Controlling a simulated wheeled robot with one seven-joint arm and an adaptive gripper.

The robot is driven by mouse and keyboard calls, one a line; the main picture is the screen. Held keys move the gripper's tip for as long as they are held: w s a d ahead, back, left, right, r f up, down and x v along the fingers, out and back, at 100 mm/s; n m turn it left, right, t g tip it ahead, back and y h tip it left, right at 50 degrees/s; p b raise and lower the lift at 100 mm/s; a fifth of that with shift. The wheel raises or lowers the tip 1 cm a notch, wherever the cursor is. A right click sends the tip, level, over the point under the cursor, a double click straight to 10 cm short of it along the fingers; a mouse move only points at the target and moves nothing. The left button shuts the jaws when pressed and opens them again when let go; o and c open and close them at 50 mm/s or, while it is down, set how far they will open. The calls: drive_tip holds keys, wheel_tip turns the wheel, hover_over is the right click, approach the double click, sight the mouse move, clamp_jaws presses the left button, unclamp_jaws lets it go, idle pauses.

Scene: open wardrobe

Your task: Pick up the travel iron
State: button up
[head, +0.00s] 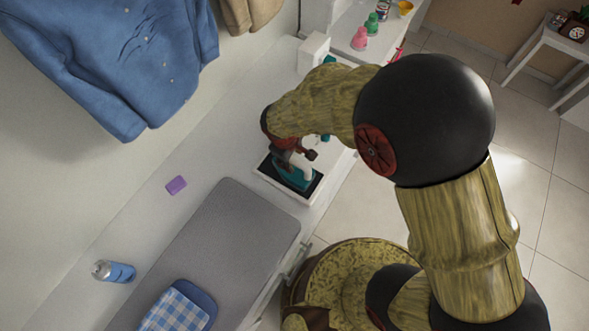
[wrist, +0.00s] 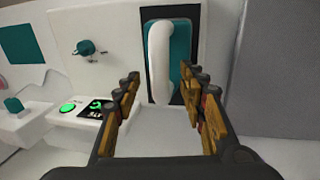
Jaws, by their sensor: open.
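The travel iron (head: 290,180) has a teal body and a white handle. It rests on a dark pad in a white tray (head: 312,196) on the white shelf. My gripper (head: 296,157) is just above it and partly hides it in the head view. In the wrist view the iron's white handle (wrist: 160,62) stands upright in the picture, over the teal body (wrist: 182,48). My gripper (wrist: 163,84) is open there, with one finger on each side of the handle's lower end. Nothing is held. I cannot tell whether a finger touches the handle.
A grey ironing pad (head: 232,225) carries a folded blue checked cloth (head: 175,312). A purple block (head: 176,185) and a blue spray can (head: 118,272) lie near the wall. A white unit with a teal knob (wrist: 86,47) and a green-lit button (wrist: 68,107) are left of the iron. Blue clothing (head: 125,60) hangs above.

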sight(293, 159)
drive_tip(key=f, duration=0.3)
drive_tip(key=shift+w+d+f, duration=0.2)
drive_tip(key=shift+w, duration=0.1)
drive_tip(key=c, duration=0.3)
drive_tip(key=c, duration=0.8)
clamp_jaws()
